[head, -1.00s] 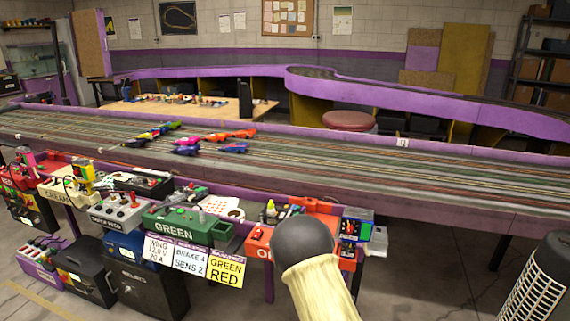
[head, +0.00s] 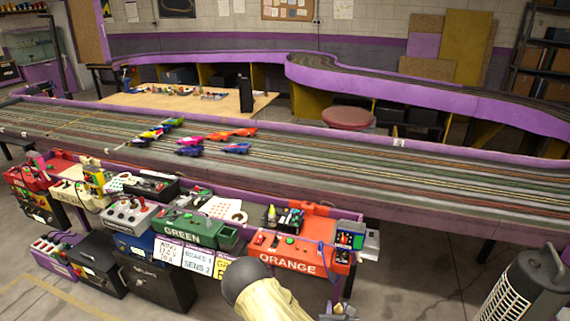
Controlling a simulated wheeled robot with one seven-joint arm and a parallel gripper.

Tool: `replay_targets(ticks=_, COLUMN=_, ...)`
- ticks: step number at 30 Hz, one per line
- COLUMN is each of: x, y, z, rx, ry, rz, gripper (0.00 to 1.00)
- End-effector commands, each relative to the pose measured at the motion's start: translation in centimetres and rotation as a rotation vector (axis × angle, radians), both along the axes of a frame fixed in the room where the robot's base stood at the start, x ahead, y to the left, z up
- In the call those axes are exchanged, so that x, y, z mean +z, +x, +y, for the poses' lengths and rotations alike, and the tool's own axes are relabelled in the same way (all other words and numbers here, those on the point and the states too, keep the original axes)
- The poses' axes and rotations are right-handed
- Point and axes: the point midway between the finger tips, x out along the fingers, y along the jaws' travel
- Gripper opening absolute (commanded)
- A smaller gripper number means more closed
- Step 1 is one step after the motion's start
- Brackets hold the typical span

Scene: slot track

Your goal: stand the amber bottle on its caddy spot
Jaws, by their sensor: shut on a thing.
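I cannot make out an amber bottle for certain. A small yellow bottle-like thing (head: 271,213) stands at the back left of the orange control box, beside a black device (head: 291,218). A white board with round spots (head: 222,209) lies behind the green box; I cannot tell whether it is the caddy. My arm's dark round joint and cream link show at the bottom centre, in front of the orange box.
The orange box (head: 300,254) and green box (head: 195,229) stand along the near side of the slot track (head: 400,180). Several toy cars (head: 190,150) sit on the track. A dark slatted heater-like unit (head: 524,288) stands at the lower right. Floor between is mostly clear.

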Motion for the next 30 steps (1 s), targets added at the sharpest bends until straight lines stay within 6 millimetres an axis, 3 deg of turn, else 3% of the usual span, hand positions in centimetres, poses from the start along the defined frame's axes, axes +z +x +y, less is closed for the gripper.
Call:
replay_targets(ticks=1, x=1.4, y=-0.3, z=0.0, rx=0.019, ry=-0.006, rz=0.004, gripper=0.08)
replay_targets(ticks=12, x=5.0, y=-1.9, z=0.2, rx=0.133, ry=0.000, rz=0.013, gripper=0.08)
replay_targets(ticks=30, x=5.0, y=-2.1, z=0.1, rx=0.147, ry=0.010, rz=0.015, gripper=0.08)
